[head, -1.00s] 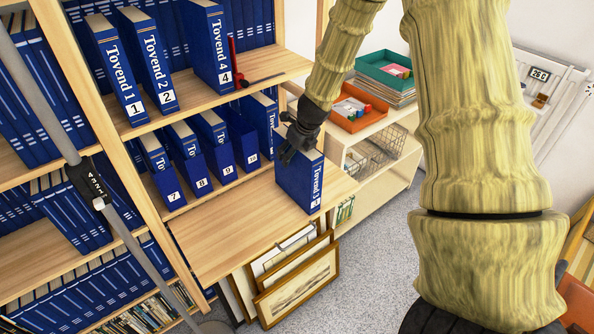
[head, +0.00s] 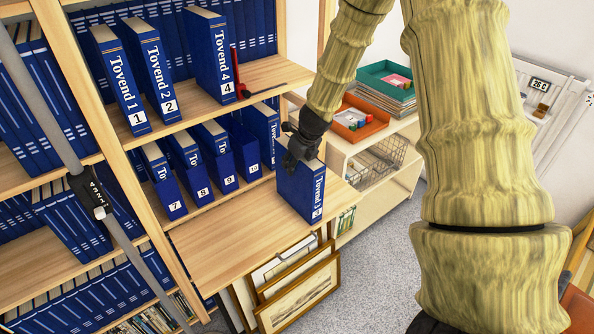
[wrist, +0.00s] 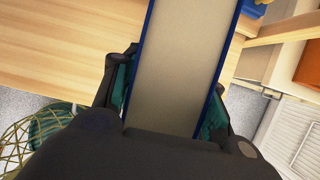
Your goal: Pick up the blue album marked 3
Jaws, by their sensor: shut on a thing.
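The blue album marked 3 (head: 303,193) stands upright on the pull-out wooden shelf board (head: 222,238), near its right end, with its lettered spine toward the front right. My gripper (head: 300,148) is at its top edge, shut on it. In the wrist view the album's pale page edge (wrist: 183,75) runs between the two fingers of my gripper (wrist: 165,100), one finger on each side. I cannot tell whether its bottom touches the board.
Albums marked 1 (head: 121,85), 2 (head: 151,75) and 4 (head: 212,60) stand on the shelf above. Smaller numbered albums (head: 165,185) stand behind the board. Framed prints (head: 300,295) lean below it. A low cabinet with an orange tray (head: 375,128) is behind right.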

